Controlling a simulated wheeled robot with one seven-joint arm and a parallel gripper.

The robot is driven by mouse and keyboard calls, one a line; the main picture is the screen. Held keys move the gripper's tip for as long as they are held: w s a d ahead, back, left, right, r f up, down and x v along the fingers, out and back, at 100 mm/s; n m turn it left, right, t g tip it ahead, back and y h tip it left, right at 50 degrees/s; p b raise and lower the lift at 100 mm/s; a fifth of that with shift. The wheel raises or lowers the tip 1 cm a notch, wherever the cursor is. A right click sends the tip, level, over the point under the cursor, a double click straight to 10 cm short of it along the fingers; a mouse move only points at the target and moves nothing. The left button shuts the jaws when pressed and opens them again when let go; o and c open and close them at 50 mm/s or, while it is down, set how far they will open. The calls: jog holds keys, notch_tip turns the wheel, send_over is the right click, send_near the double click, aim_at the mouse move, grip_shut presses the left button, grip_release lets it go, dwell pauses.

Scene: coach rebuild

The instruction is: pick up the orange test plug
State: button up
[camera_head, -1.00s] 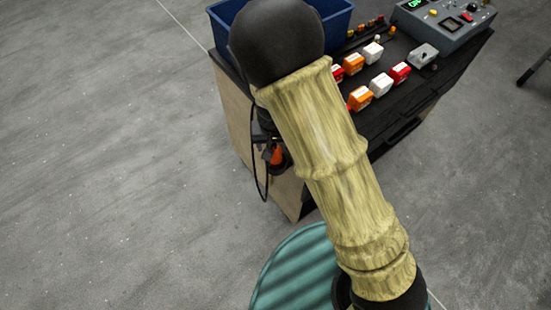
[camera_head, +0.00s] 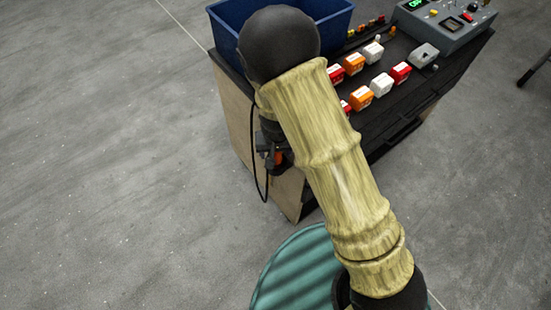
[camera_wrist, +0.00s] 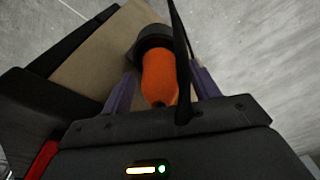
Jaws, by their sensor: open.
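The orange test plug (camera_wrist: 160,78) is in the middle of the wrist view, with its far end in a dark round collar against a tan wooden panel. My gripper (camera_wrist: 162,72) is open, with one purple finger on each side of the plug. I see a gap on both sides, wider on the right. In the head view only a small orange part of the plug (camera_head: 278,158) shows at the side of the cart, mostly hidden behind my gripper (camera_head: 270,152) and wrist.
A dark cable (camera_wrist: 180,60) crosses the wrist view beside the plug and hangs down the cart side. The black cart top (camera_head: 398,108) bears a blue bin (camera_head: 335,14), several coloured blocks and a grey instrument box (camera_head: 443,22). A teal ribbed round object (camera_head: 297,272) stands in front. Floor at left is clear.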

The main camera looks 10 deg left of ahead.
jog(key=c, duration=1.3)
jog(key=shift+r, duration=0.15)
notch_tip(320, 180, up, 10)
jog(key=shift+f+p, duration=0.1)
jog(key=shift+p, duration=0.75)
